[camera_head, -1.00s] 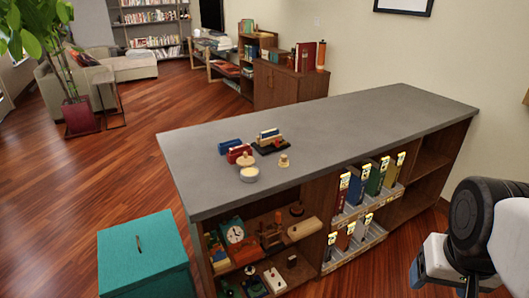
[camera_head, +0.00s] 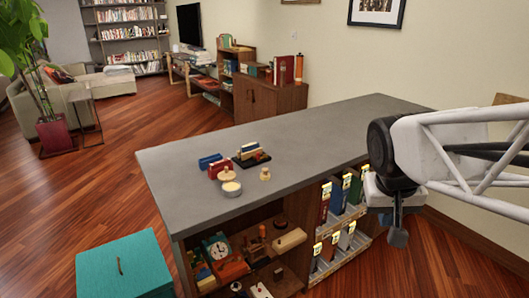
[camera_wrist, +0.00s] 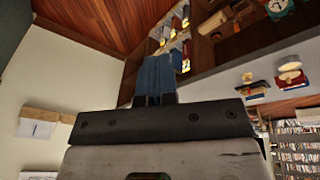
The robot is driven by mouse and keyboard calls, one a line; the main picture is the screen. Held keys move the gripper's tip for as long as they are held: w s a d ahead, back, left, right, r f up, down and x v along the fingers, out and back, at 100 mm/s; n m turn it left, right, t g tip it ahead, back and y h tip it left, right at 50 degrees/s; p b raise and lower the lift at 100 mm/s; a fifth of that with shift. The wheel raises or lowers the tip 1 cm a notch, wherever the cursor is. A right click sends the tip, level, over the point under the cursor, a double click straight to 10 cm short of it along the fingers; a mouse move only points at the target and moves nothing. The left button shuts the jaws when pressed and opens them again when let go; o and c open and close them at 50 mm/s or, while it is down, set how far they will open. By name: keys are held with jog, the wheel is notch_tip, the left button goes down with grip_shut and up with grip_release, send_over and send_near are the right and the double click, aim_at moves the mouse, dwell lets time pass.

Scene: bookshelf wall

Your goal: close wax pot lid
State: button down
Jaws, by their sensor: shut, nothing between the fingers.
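The wax pot (camera_head: 231,188) is a small round cream pot near the front edge of the grey counter top (camera_head: 300,142). Its lid (camera_head: 227,174), pale with a small knob, shows just behind the pot, off its top. I cannot tell whether it is hinged to it. The pot also shows small in the wrist view (camera_wrist: 290,66). My gripper (camera_head: 397,238) is at the right, in front of the counter and well away from the pot. Its fingers are shut and empty and also show in the wrist view (camera_wrist: 155,80).
A small tan knobbed piece (camera_head: 265,175) stands right of the pot. A red block (camera_head: 222,168), a blue block (camera_head: 210,160) and a black-based item (camera_head: 251,156) are behind it. The counter's right part is clear. Shelves below hold books and toys. A teal box (camera_head: 125,266) stands left.

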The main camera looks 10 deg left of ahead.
jog(key=w+a+n+t+h, duration=0.1)
jog(key=w+a+n+t, duration=0.1)
jog(key=w+a, duration=2.15)
jog(key=w+a+f+n, duration=0.1)
jog(key=w+a+f, duration=0.1)
jog(key=a, duration=0.8)
jog(key=w+a+f+n+t, duration=0.1)
jog(key=a+f, duration=0.4)
jog(key=a, duration=0.5)
jog(key=w+a+f+t, duration=0.1)
jog(key=w+a+f, duration=0.2)
jog(key=a, duration=0.8)
jog(key=shift+w+f+n, duration=0.2)
jog(key=shift+n, duration=0.2)
jog(key=shift+w+f, duration=0.1)
jog(key=shift+f, duration=0.05)
send_near(224, 171)
jog(key=f, duration=0.1)
jog(key=a+f, duration=0.2)
jog(key=f, duration=0.1)
jog(key=shift+w+a+f, duration=0.1)
jog(key=shift+w+a, duration=0.05)
jog(key=shift+a, duration=0.1)
jog(key=shift+w+d+f, duration=0.15)
jog(key=shift+w+d, duration=0.55)
jog(key=shift+d, duration=0.05)
jog(key=shift+w+d, duration=0.3)
jog(key=shift+d, duration=0.15)
jog(key=shift+w+d, duration=0.3)
jog(key=shift+d, duration=0.2)
